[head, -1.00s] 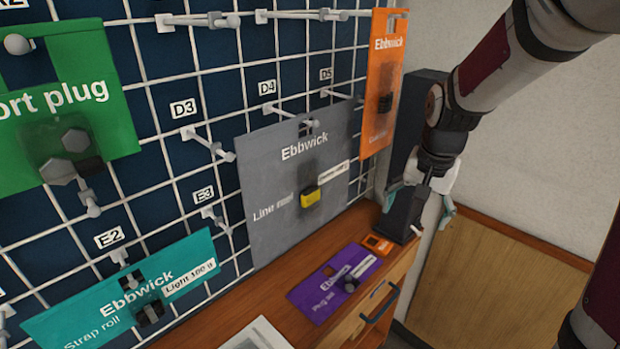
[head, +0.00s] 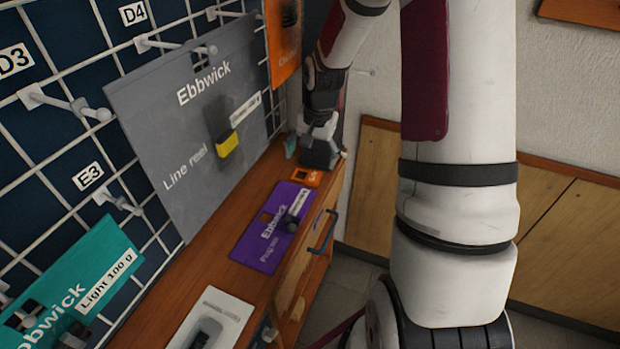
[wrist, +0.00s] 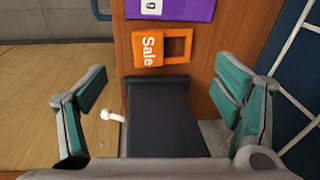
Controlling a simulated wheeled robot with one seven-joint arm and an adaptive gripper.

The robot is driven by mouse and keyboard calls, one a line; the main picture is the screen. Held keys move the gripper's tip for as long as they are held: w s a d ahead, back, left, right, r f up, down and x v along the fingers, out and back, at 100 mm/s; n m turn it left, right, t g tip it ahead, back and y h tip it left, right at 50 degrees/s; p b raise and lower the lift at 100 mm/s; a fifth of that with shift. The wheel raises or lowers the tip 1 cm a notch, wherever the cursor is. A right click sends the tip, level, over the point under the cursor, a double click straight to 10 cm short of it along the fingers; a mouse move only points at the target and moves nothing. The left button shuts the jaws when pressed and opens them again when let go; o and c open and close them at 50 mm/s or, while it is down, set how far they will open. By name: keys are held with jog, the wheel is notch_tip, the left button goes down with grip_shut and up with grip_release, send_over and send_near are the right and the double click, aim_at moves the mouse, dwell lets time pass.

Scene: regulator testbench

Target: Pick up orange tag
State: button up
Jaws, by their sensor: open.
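The orange tag (wrist: 148,48) lies flat on the wooden counter, with "Sale" lettering and a square hole. It also shows in the head view (head: 306,177), small, at the far end of the counter beyond the purple card. My gripper (wrist: 162,88) is open and empty, its teal-padded fingers spread wide. In the wrist view the tag is ahead of the fingertips, apart from them and between their lines.
A dark stand (wrist: 165,118) stands between my fingers in the wrist view, with a small white knob beside it. A purple card (head: 273,226) lies nearer on the counter. The wire grid with hanging cards, including a grey one (head: 168,150), borders the counter's left.

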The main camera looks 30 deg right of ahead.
aim_at(309, 175)
jog(key=shift+w+f+b, duration=0.15)
jog(key=shift+f, duration=0.9)
jog(key=shift+w+f+b, duration=0.15)
jog(key=shift+w+f, duration=0.05)
jog(key=shift+f, duration=0.9)
jog(key=shift+w+f+b, duration=0.15)
jog(key=shift+f, duration=0.9)
jog(key=c, duration=1.7)
